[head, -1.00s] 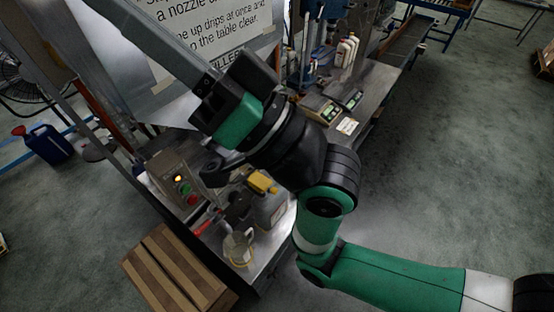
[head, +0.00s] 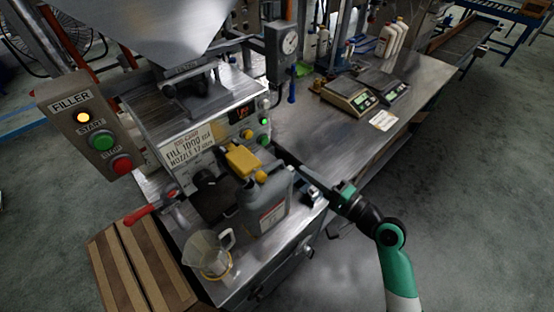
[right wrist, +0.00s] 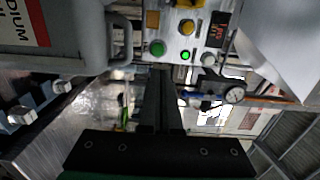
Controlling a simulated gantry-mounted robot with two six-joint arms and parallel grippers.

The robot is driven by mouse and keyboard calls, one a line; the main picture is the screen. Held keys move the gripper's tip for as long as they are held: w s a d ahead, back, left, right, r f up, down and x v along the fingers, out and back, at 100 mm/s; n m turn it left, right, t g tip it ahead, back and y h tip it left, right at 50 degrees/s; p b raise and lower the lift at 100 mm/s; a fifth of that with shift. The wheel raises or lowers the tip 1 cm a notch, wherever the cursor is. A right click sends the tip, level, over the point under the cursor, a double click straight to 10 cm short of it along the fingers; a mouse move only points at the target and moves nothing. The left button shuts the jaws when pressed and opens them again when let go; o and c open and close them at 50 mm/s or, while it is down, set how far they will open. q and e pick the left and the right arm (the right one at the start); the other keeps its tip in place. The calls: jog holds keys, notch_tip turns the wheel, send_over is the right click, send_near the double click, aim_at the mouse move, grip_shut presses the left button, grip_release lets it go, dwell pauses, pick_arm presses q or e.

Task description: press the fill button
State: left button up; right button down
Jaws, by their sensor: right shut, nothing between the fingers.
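The filling machine (head: 190,135) has a small front panel with a red display (head: 239,113), a yellow button (head: 247,133) and green lights or buttons (head: 264,139). In the right wrist view this panel shows a green button (right wrist: 157,48), a lit green lamp (right wrist: 186,56) and a yellow button (right wrist: 187,28). A separate box marked FILLER (head: 82,105) carries a green START button (head: 102,141) and a red button (head: 122,165). My right gripper (head: 281,153) is shut and empty, its fingers pointing toward the front panel. Contact is not visible. My left gripper is out of view.
A grey jerrycan (head: 268,207) with a yellow cap stands on the bench beside my right gripper. A clear jug (head: 205,254) stands in front. A red lever (head: 150,208) sticks out left. Scales (head: 350,97) stand behind; the bench right of the machine is mostly clear.

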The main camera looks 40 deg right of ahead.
aim_at(266, 141)
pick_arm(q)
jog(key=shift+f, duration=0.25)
pick_arm(e)
jog(key=shift+d+f, duration=0.25)
jog(key=shift+d, duration=0.05)
jog(key=w+b, duration=0.1)
jog(key=w, duration=0.6)
jog(key=w+b, duration=0.1)
jog(key=w, duration=0.6)
jog(key=shift+d+f, duration=0.1)
jog(key=shift+f, duration=0.1)
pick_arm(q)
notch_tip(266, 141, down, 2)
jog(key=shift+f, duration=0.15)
